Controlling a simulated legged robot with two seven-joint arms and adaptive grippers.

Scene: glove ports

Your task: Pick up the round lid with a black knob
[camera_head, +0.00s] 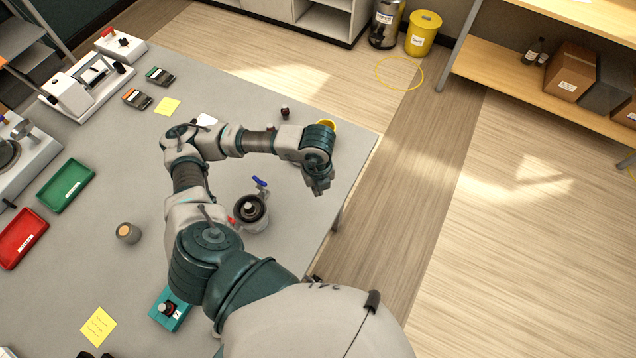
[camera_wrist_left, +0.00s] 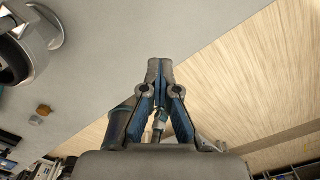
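A round metal vessel (camera_head: 252,222) with a dark ring and a lighter knob-like middle stands on the table, left of and below the gripper in the head view. It has a blue and a red handle. A round metal and black object is cut off in the wrist view (camera_wrist_left: 24,50). I cannot make out a round lid with a black knob for certain. My right gripper is not in view.
The table (camera_head: 110,190) also holds a tan jar (camera_head: 128,233), a green tray (camera_head: 66,186), a red tray (camera_head: 22,238) and a teal box (camera_head: 170,309). A yellow cup (camera_head: 327,124) stands near the far right edge. Open floor lies to the right.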

